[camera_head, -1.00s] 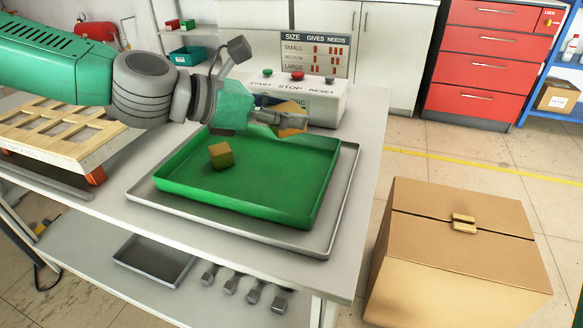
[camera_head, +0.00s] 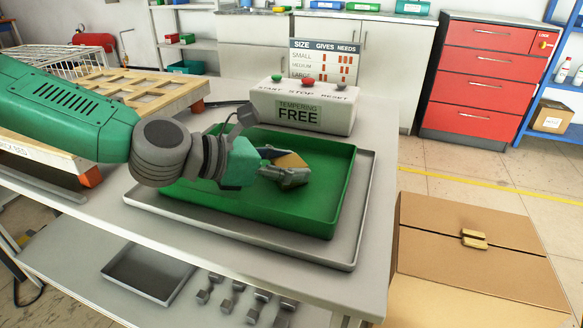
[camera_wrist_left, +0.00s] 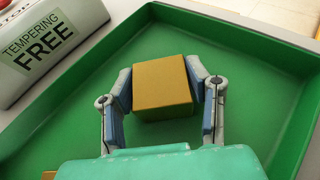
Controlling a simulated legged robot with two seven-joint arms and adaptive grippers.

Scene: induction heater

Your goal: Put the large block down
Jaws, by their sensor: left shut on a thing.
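The large block (camera_wrist_left: 162,86) is a yellow-orange cube between the fingers of my left gripper (camera_wrist_left: 165,95) in the left wrist view. In the head view the left gripper (camera_head: 285,170) is shut on the block (camera_head: 291,160) over the green tray (camera_head: 335,190), inside its rim. I cannot tell whether the block touches the tray floor. A corner of another brown block shows at the lower left edge of the left wrist view (camera_wrist_left: 48,174); in the head view my arm hides it. My right gripper is not in view.
The green tray sits in a larger grey tray (camera_head: 345,250) on the table. A control box (camera_head: 305,110) with buttons, reading "TEMPERING FREE", stands behind it. A wooden slotted rack (camera_head: 150,95) is at the left. A large brown box (camera_head: 470,275) stands at the lower right.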

